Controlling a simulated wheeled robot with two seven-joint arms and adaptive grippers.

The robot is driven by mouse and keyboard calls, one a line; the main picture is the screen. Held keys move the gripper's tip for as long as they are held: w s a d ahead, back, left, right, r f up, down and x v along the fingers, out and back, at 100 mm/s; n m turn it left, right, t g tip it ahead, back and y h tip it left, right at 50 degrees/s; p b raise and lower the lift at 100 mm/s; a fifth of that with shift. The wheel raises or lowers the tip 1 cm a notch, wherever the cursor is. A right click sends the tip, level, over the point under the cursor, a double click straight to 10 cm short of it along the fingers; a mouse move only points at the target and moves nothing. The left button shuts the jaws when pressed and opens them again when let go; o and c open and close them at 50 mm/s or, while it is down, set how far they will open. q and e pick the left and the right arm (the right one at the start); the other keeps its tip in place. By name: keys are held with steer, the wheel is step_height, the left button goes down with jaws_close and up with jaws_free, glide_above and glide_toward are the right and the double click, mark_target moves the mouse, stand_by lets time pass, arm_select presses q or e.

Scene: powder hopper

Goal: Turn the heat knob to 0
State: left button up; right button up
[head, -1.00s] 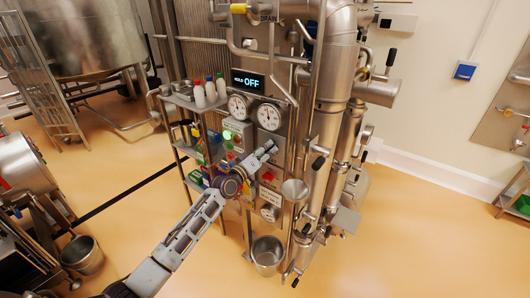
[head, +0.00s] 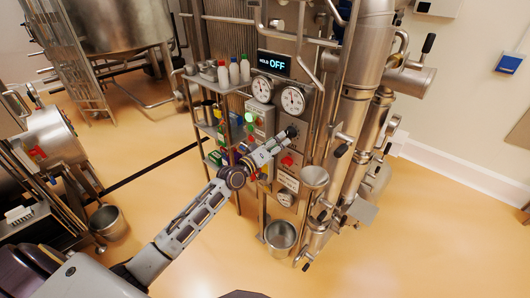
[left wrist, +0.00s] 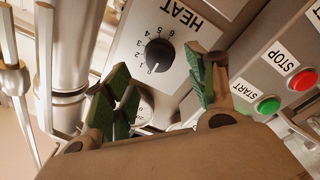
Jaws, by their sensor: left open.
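The heat knob (left wrist: 158,53) is a round black knob on a white plate marked HEAT, with a number scale around it, in the left wrist view. The plate appears turned on its side there. My left gripper (left wrist: 165,84) is open, with a green-padded finger on each side below the knob in the picture. Nothing is between the fingers, and they appear apart from the knob. In the head view my left gripper (head: 277,143) reaches the panel front below the gauges and covers part of that area. My right gripper is not in view.
A red stop button (left wrist: 302,80) and a green start button (left wrist: 267,104) sit beside the HEAT plate. A display (head: 274,64) reads HOLD OFF above two gauges. Steel pipes (head: 351,90) stand right of the panel; a shelf with bottles (head: 234,72) stands left.

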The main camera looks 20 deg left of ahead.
arm_select(q)
steer(key=v, duration=0.6)
steer(key=shift+s, duration=0.2)
steer(key=shift+a, duration=0.1)
stand_by(0.8)
